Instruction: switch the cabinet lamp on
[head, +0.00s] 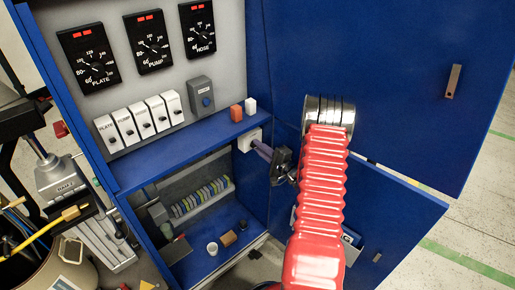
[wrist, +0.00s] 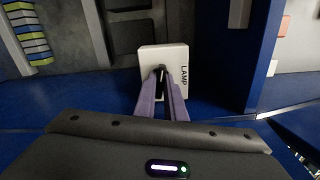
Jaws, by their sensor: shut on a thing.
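The lamp switch (head: 246,140) is a small white box on the blue inner side wall of the cabinet, below the shelf edge. In the wrist view the white switch box (wrist: 152,54) carries the word LAMP. My gripper (head: 259,146) reaches it from the right with its purple fingers. In the wrist view my gripper (wrist: 163,74) has its fingertips closed together at the box's front, on a small dark part that looks like the switch's lever. The fingers hide most of that lever, so its position cannot be told.
Gauges (head: 151,41) and a row of white switches (head: 141,118) fill the grey panel above. A red block (head: 237,112) and a white block (head: 250,105) stand on the shelf edge. The open blue door (head: 400,70) is at right. A white cup (head: 212,248) stands below.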

